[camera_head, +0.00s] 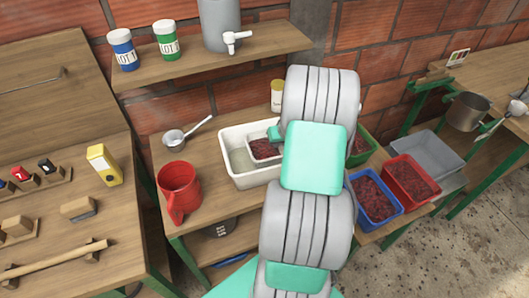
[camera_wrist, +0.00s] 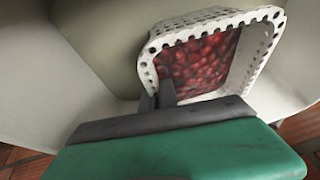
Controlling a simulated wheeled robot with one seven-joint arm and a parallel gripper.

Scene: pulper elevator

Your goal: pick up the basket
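The basket (camera_wrist: 261,50) is white and perforated, with red cherries inside. In the head view the basket (camera_head: 264,149) sits in the right part of a white tub (camera_head: 236,171), partly hidden by my arm. In the wrist view my gripper (camera_wrist: 158,93) is at the basket's near left corner. Its two dark fingers are close together, with the basket's wall between them, so it looks shut on the rim. In the head view only a green part of my gripper (camera_head: 275,133) shows at the basket's edge; the fingertips are hidden.
A red jug (camera_head: 180,192) and a metal ladle (camera_head: 174,139) stand left of the tub. Blue (camera_head: 373,197) and red (camera_head: 411,181) crates of cherries stand to the right. A shelf (camera_head: 215,57) with jars and a grey container hangs above.

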